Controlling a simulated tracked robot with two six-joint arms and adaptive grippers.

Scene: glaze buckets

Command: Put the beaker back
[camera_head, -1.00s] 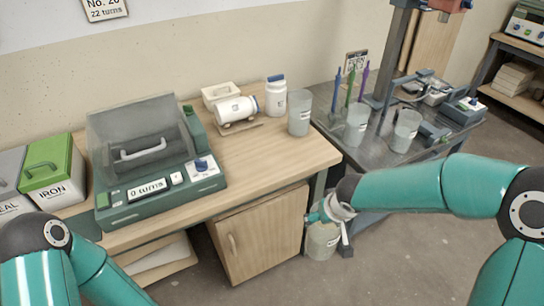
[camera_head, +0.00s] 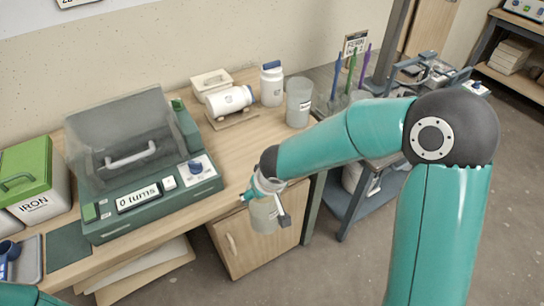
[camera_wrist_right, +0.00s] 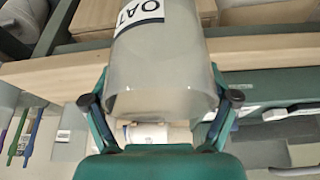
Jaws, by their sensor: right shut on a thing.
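My right gripper (camera_head: 266,190) is shut on a clear grey beaker (camera_head: 264,216) and holds it in front of the wooden workbench's edge, in the air. In the right wrist view the same beaker (camera_wrist_right: 165,70) fills the space between the two fingers, with a label of dark letters, partly cut off, on its side. Another beaker (camera_head: 299,102) stands upright at the right end of the workbench (camera_head: 262,140). My left gripper is out of view; only a bit of my left arm shows at the bottom left.
A green-grey machine with a clear lid (camera_head: 140,150) and a "0 turns" display stands on the bench. Behind are a white jar (camera_head: 272,85) and a jar lying on a cradle (camera_head: 229,99). A green IRON bin (camera_head: 30,180) stands left. My right arm hides part of the metal table.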

